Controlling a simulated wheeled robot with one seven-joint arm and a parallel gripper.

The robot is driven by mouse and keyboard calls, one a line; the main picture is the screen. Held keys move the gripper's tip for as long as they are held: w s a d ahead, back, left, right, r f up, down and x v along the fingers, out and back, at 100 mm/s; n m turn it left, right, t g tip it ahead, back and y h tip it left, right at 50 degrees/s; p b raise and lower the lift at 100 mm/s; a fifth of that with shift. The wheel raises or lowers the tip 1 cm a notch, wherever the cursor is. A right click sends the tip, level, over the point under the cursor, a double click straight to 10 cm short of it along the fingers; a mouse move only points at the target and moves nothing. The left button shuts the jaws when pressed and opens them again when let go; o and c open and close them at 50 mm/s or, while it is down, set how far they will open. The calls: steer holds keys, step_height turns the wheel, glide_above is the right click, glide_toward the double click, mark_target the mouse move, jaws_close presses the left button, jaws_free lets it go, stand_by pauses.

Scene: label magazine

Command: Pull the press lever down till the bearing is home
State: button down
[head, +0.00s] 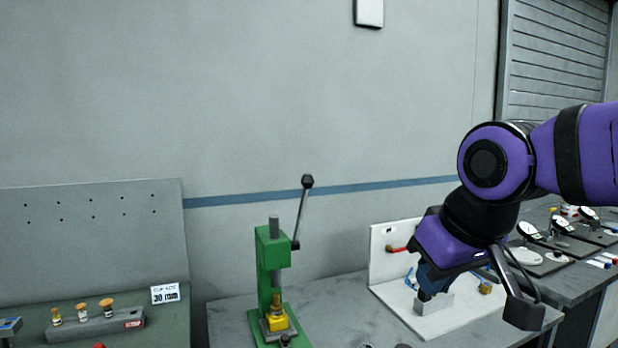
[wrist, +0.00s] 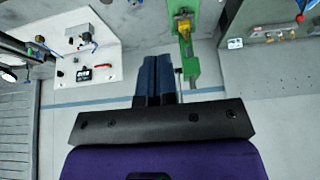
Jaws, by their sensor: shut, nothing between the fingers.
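The green press (head: 271,262) stands on the grey bench in the head view. Its lever (head: 301,212) points up and leans slightly right, with a black knob (head: 307,181) at the top. Below the ram (head: 276,300) is a yellow block (head: 278,323); the bearing cannot be told apart clearly. In the wrist view the green press (wrist: 187,50) is at the top, right of the fingers. My gripper (head: 424,293) is right of the press and apart from the lever in the head view. In the wrist view its blue fingers (wrist: 157,60) are together and empty.
A white L-shaped stand (head: 390,243) with a red-handled part is behind my gripper. Dial gauges (head: 530,230) stand on the right bench.

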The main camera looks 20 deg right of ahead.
steer(key=c, duration=1.3)
jaws_free()
steer(key=shift+w+d+r, duration=0.1)
steer(key=shift+w, duration=0.15)
steer(key=o, duration=0.5)
steer(key=shift+t+h, duration=0.5)
steer(key=shift+t, duration=0.3)
steer(key=w, duration=0.1)
steer(key=w+d, duration=0.1)
steer(key=w+r, duration=0.1)
steer(key=w, duration=0.1)
steer(key=shift+d, duration=0.2)
steer(key=shift+o, duration=0.2)
steer(key=n+t+y, duration=0.9)
steer(key=n, duration=0.1)
glide_toward(302, 180)
steer(key=w, duration=0.2)
steer(key=x, duration=0.9)
steer(key=shift+w+d+f, duration=0.1)
steer(key=shift+w+f, duration=0.05)
steer(key=shift+w, duration=0.2)
jaws_close()
